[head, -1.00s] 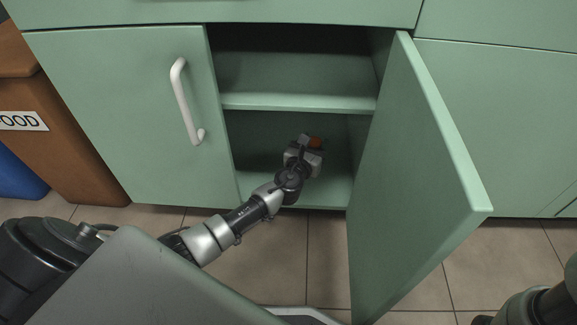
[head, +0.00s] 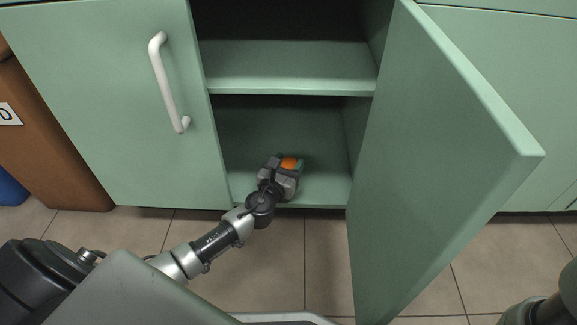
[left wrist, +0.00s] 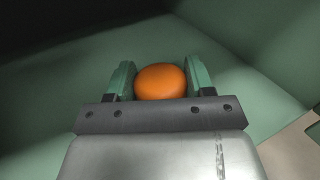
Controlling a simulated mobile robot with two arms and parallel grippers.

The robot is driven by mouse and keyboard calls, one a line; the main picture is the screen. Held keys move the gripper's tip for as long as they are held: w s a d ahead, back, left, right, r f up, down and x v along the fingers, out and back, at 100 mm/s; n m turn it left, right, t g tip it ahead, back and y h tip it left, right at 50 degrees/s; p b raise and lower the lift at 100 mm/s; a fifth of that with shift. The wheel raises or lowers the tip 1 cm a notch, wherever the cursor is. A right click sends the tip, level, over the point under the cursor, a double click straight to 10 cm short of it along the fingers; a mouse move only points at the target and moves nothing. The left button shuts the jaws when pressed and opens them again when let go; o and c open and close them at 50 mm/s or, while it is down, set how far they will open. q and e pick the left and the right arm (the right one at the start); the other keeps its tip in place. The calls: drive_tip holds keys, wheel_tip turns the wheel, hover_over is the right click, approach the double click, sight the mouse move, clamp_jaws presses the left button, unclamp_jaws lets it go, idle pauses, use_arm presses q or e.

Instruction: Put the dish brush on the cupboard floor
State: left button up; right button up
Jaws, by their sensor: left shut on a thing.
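The dish brush shows only as a rounded orange part (head: 290,163) in the head view; it also shows in the left wrist view (left wrist: 161,82). The rest of it is hidden. My left gripper (head: 286,166) is inside the lower compartment of the open cupboard, shut on this orange part. Its two green fingers (left wrist: 160,80) stand on either side of it in the left wrist view. The cupboard floor (head: 325,190) is green and bare around the gripper. I cannot tell whether the brush touches the floor. My right gripper is not in view.
A shelf (head: 290,82) crosses the cupboard above my left gripper. The open door (head: 445,150) stands out on the right. A closed door with a white handle (head: 168,85) is on the left. The lower compartment has free room to the right.

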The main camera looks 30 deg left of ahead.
use_arm(q)
drive_tip(key=o, duration=0.9)
drive_tip(key=shift+f, duration=0.1)
drive_tip(key=shift+s, duration=0.15)
drive_tip(key=shift+s+d+p, duration=0.2)
drive_tip(key=shift+s+p, duration=0.7)
drive_tip(key=shift+s, duration=2.05)
drive_tip(key=shift+s+d+p, duration=0.15)
drive_tip(key=shift+s+p, duration=0.7)
drive_tip(key=shift+s, duration=2.1)
